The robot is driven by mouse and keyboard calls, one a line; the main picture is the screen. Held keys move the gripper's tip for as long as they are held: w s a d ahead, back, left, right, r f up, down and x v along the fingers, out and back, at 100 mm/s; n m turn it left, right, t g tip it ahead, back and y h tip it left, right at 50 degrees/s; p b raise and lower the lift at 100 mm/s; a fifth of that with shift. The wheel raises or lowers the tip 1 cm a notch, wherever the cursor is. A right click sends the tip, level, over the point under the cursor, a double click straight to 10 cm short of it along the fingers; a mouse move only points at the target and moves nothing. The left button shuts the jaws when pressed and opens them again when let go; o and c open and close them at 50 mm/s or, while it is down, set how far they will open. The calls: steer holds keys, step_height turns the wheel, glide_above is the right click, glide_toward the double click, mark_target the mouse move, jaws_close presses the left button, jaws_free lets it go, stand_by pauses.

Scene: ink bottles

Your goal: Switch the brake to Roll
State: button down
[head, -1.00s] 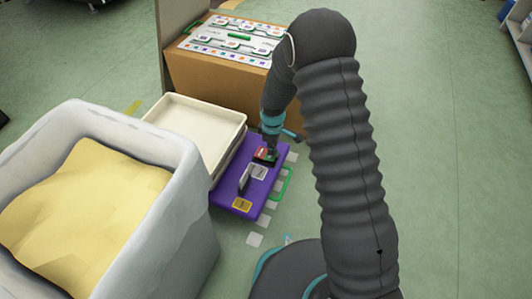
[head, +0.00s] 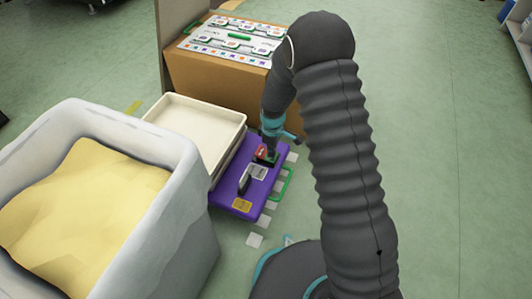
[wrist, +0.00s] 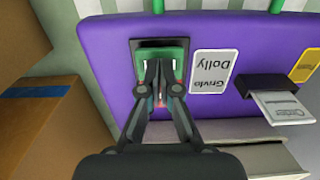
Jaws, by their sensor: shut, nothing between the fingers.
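The purple dolly (head: 225,190) lies on the floor in the head view, and its deck fills much of the wrist view (wrist: 110,60). Its brake is a rocker switch in a dark frame, with a green part (wrist: 176,48) and a red part largely behind my fingers. The red part shows in the head view (head: 260,150). My gripper (wrist: 160,68) is shut and empty, pointing at the switch, fingertips over or against its middle near the green part. Contact cannot be told. No Roll marking is readable.
A white label reading "Grivlo Dolly" (wrist: 212,72) sits beside the switch. A black holder (wrist: 265,85) with a card stands on the deck. A green handle (head: 284,184) is at the edge. A cream tray (head: 200,125), cardboard box (head: 215,75) and large grey bin (head: 185,220) stand close by.

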step_height(320, 180, up, 7)
steer(key=p, duration=0.4)
stand_by(0.4)
stand_by(0.5)
steer(key=shift+s+d+f+m, duration=0.15)
steer(key=shift+s+m, duration=0.35)
steer(key=shift+m, duration=0.3)
steer(key=s+d+r+m+t+p, duration=0.2)
steer(key=s+d+r+m, duration=0.2)
steer(key=s+r, duration=0.5)
steer(key=s+d+r+m+t+p, duration=0.1)
steer(key=s+d+r+m, duration=0.3)
steer(key=r, duration=1.5)
steer(key=s+d+r+m+t+p, duration=0.2)
steer(key=s+d+r, duration=0.6)
steer(key=s+r, duration=0.6)
steer(key=shift+d+m+t+p, duration=0.25)
steer(key=shift+m+p, duration=0.45)
steer(key=shift+m, duration=0.5)
